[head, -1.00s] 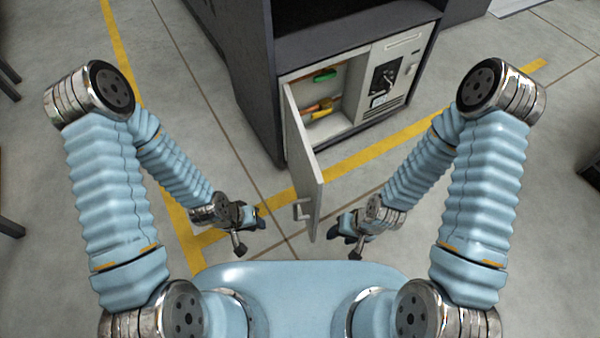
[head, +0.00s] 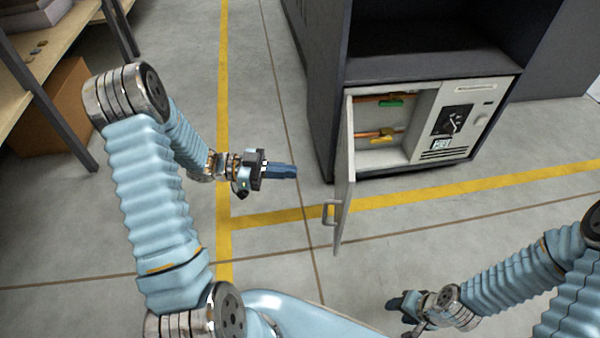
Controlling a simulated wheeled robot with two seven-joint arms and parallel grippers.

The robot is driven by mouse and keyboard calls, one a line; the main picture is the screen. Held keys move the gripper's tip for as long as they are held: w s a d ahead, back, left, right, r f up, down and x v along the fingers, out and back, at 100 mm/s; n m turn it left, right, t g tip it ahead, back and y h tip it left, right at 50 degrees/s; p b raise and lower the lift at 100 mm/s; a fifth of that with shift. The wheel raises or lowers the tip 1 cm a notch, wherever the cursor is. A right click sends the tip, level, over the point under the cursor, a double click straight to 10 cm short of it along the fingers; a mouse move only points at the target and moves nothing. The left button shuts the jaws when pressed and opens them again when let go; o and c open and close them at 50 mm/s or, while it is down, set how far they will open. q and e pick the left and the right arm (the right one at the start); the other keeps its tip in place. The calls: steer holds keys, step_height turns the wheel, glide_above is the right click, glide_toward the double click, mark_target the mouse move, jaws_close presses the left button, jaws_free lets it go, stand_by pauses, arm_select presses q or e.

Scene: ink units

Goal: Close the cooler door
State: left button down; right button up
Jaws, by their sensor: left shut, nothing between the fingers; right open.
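The cooler door (head: 344,185) is a pale panel hinged at the left side of the cooler (head: 425,130). It stands wide open and swings out toward me. My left gripper (head: 292,172) is shut and empty. It is left of the door, fingers pointing right at it, with a gap between. My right gripper (head: 393,303) is low in the picture, right of the door and apart from it. Its fingers look dark and small.
The cooler is set in a dark cabinet (head: 320,95). A wooden shelf unit (head: 50,60) and a cardboard box (head: 60,110) stand at the left. The floor around the door is clear.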

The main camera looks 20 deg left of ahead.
mark_target(347, 175)
arm_select(q)
steer(key=x, duration=1.1)
steer(key=shift+w+d, duration=0.15)
steer(key=shift+d, duration=0.2)
steer(key=shift+d, duration=0.1)
